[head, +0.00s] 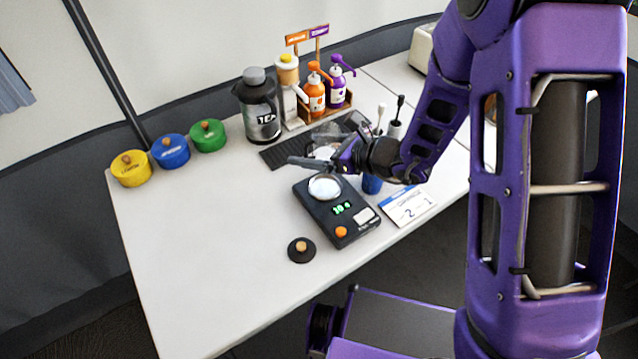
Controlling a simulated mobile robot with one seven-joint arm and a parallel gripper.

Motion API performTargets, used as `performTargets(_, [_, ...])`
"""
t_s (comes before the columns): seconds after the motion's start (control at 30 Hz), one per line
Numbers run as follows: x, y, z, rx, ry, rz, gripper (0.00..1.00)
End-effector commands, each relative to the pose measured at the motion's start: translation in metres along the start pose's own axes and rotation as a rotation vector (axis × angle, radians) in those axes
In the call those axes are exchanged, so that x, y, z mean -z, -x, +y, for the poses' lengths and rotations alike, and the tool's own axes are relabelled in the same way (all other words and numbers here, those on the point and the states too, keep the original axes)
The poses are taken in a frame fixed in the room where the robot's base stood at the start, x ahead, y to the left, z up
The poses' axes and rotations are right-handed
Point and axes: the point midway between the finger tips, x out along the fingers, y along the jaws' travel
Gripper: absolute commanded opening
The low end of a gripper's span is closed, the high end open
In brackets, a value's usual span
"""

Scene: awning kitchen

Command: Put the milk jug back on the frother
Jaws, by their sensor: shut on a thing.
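The frother (346,232) is a black flat unit with a green lit display, a pale panel and an orange knob, near the front edge of the table. The milk jug (325,188) is a round metal-rimmed vessel with white contents. It shows over the back end of the frother; I cannot tell whether it rests there or hangs just above. My gripper (312,163) is at the jug's far side, fingers pointing left, and appears shut on the jug. The grip itself is partly hidden. A black lid with a wooden knob (301,250) lies left of the frother.
Behind my gripper, a clear vessel (326,150) with pale contents stands near a dark ribbed mat (283,152). A blue cup (372,184) and a calendar card (408,205) are right of the jug. A black flask (258,106) stands behind. The table's left front is clear.

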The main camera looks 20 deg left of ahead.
Motion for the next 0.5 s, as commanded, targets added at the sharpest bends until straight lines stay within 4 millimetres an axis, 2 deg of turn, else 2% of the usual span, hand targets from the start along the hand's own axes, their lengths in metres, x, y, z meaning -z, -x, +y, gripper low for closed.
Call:
performTargets(0.03, [0.011, -0.004, 0.001, -0.002, -0.004, 0.003, 0.20])
performTargets(0.2, [0.038, -0.016, 0.001, -0.003, -0.003, 0.004, 0.20])
performTargets(0.37, [0.049, -0.021, 0.000, 0.000, -0.001, 0.001, 0.20])
performTargets(0.5, [0.068, -0.028, 0.000, -0.002, -0.002, 0.002, 0.20])
